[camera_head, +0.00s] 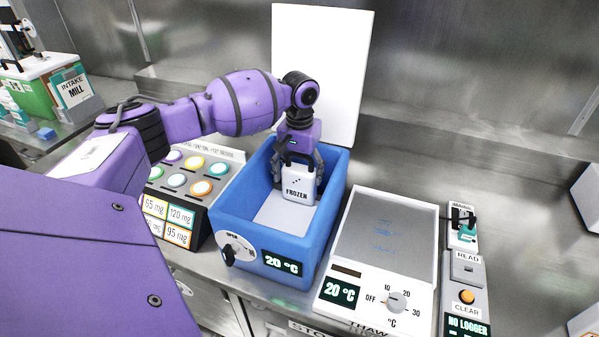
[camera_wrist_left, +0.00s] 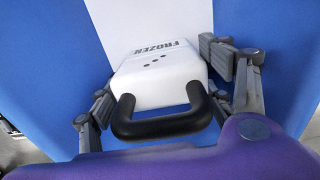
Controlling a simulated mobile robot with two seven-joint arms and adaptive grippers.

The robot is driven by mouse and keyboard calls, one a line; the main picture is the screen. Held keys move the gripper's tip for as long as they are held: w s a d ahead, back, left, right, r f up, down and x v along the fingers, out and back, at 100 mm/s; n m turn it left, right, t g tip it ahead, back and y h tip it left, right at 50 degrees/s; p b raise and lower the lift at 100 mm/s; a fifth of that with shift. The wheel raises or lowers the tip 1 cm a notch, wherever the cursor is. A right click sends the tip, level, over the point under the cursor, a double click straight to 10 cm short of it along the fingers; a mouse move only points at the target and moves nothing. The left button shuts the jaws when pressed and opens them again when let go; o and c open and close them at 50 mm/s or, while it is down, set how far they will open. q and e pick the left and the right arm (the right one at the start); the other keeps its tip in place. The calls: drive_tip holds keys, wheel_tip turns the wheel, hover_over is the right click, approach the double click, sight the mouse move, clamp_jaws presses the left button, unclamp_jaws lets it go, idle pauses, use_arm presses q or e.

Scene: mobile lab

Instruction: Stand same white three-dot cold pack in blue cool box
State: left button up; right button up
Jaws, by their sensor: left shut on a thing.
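The white cold pack (camera_head: 298,186) with three dots and the word FROZEN hangs upright in my left gripper (camera_head: 297,172), inside the opening of the blue cool box (camera_head: 262,238). In the left wrist view the pack (camera_wrist_left: 160,78) shows its black handle (camera_wrist_left: 165,126) between the fingers of my left gripper (camera_wrist_left: 165,100). The box's white floor (camera_head: 275,215) shows below and beside the pack. Whether the pack touches the floor I cannot tell. The white lid (camera_head: 320,70) stands open behind the box. My right gripper is not in view.
The box front has a knob (camera_head: 230,252) and a 20 °C display (camera_head: 282,264). A thaw plate (camera_head: 385,240) with a dial stands close on the right, then a logger reader (camera_head: 466,270). A button panel (camera_head: 190,180) stands close on the left.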

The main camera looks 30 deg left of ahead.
use_arm(q)
drive_tip(key=shift+f, duration=0.45)
drive_tip(key=o, duration=1.6)
drive_tip(key=shift+f, duration=0.1)
drive_tip(key=shift+c, duration=0.2)
wheel_tip(320, 180, up, 12)
drive_tip(key=shift+r, duration=0.1)
